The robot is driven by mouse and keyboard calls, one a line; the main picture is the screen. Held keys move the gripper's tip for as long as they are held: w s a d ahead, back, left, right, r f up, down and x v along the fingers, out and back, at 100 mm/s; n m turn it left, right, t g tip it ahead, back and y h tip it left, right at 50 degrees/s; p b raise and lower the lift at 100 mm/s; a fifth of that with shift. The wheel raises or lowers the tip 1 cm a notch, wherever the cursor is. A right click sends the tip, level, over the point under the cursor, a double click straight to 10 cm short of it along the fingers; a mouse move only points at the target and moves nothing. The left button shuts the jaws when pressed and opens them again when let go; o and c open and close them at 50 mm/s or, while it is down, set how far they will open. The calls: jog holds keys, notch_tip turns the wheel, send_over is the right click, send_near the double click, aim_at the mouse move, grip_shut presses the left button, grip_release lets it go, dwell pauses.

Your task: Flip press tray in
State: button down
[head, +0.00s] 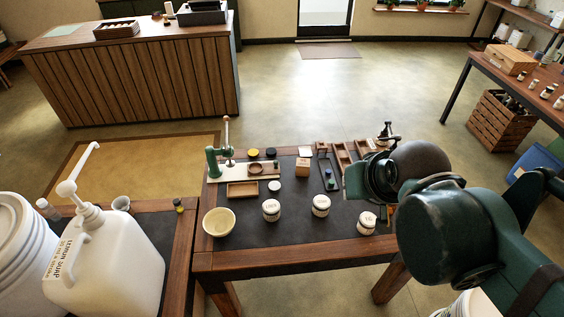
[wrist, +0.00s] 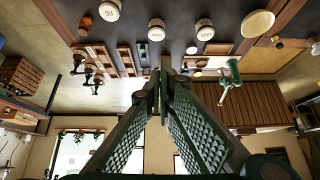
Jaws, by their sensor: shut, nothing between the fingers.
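A green press (head: 213,163) with an upright lever stands at the back left of the dark work mat. A pale flat press tray (head: 240,170) extends right from its foot and carries a round wooden piece. The press also shows in the wrist view (wrist: 232,72), which is upside down. My gripper (wrist: 161,76) is shut and empty. It is in the air, apart from the press. In the head view my arm hides the fingers at the table's right side.
White labelled jars (head: 271,210) and a cream bowl (head: 219,222) stand along the front of the mat. A shallow wooden tray (head: 242,190) lies before the press. Wooden compartments (head: 343,157) stand near my arm. A large pump bottle (head: 108,262) is at left.

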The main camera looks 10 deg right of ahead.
jog(key=w+a+f+m+g+y+b, duration=0.15)
jog(key=w+m, duration=0.35)
jog(key=w, duration=0.7)
jog(key=w+a+f+m+g, duration=0.15)
jog(key=w+m, duration=0.35)
jog(key=w, duration=0.7)
jog(key=w+a+f+m+g+y+b, duration=0.1)
jog(key=w+a+f+m+g, duration=0.2)
jog(key=w+f+m, duration=0.6)
jog(key=shift+w+a+f+y, duration=0.35)
jog(key=shift+w+a+f, duration=0.35)
jog(key=shift+w+f, duration=5.35)
jog(key=shift+s+f, duration=0.15)
jog(key=shift+f, duration=0.05)
jog(key=shift+s+b+x, duration=0.1)
jog(key=shift+b+x, duration=0.35)
jog(key=shift+x, duration=2.05)
jog(key=shift+s+b+x, duration=0.15)
jog(key=shift+b+x, duration=0.25)
jog(key=shift+x, duration=2.05)
